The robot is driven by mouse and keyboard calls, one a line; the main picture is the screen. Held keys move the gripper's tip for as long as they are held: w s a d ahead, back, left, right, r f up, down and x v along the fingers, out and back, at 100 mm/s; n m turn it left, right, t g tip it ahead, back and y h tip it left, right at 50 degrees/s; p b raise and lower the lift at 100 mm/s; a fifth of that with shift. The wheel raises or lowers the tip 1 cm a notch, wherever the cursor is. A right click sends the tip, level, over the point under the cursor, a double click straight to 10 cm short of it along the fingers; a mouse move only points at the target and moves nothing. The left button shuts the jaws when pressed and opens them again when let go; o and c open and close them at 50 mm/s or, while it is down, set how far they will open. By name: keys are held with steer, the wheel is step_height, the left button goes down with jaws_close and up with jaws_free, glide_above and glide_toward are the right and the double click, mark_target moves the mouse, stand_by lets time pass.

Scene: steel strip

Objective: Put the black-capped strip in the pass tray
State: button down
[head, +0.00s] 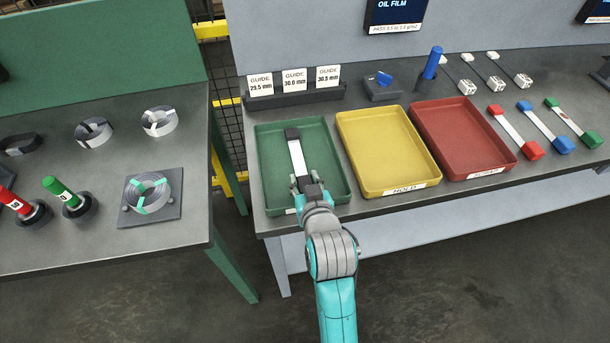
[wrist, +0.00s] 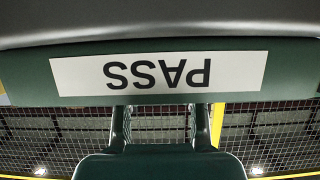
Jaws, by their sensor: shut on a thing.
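The black-capped strip (head: 298,158) is a pale flat strip with a black cap at its far end; its near end is at my gripper. It lies over the green tray (head: 340,165), within the tray's outline in the head view. My gripper (head: 307,183) is shut on the strip's near end, at the front part of the tray. I cannot tell whether the strip touches the tray floor. The wrist view shows an upside-down PASS label (wrist: 158,74) on a green surface; the strip and fingertips are not clear there.
A yellow tray (head: 388,190) and a red tray (head: 475,167) stand to the right. Red-, blue- and green-capped strips (head: 537,122) lie beyond them. A guide rack (head: 295,97) stands behind the green tray. A second bench (head: 95,230) is at the left, across a gap.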

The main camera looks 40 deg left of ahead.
steer(key=shift+f, duration=0.4)
stand_by(0.5)
steer(key=c, duration=0.6)
jaws_free()
steer(key=shift+d, duration=0.1)
steer(key=v, duration=1.2)
